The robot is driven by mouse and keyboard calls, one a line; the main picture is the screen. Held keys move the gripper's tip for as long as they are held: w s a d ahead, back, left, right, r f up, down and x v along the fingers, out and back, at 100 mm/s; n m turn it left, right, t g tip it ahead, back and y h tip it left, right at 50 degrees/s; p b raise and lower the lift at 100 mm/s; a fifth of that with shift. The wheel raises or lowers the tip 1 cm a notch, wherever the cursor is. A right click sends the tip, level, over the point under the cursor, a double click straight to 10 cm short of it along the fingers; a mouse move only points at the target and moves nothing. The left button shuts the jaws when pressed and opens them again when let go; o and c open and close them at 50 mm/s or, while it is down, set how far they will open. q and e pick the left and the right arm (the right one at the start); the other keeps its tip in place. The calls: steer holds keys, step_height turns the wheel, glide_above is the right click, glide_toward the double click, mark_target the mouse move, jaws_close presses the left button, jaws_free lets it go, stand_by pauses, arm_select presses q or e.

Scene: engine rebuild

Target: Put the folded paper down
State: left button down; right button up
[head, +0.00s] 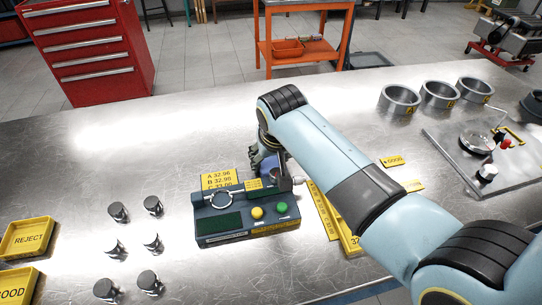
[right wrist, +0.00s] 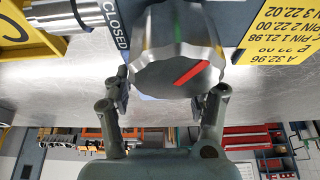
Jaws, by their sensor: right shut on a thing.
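I cannot make out a loose folded paper in either view. A yellow card (head: 219,180) with "A 32.96" and other figures stands at the back of the grey gauge device (head: 245,215). A yellow card with pin figures (right wrist: 275,30) shows in the right wrist view. My right gripper (head: 264,160) is behind the device, partly hidden by my arm. In the right wrist view its fingers (right wrist: 168,92) are on both sides of a silver faceted knob (right wrist: 172,50) with a red line, shut on it. A "CLOSED" label (right wrist: 115,25) is beside the knob. My left gripper is not in view.
Several dark metal cylinders (head: 153,243) stand left of the device. Yellow REJECT (head: 28,237) and GOOD (head: 18,286) trays are at the left edge. Several metal rings (head: 399,99) and a fixture plate (head: 485,155) are at the right. The table's back left is clear.

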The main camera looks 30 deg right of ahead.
steer(key=o, duration=1.2)
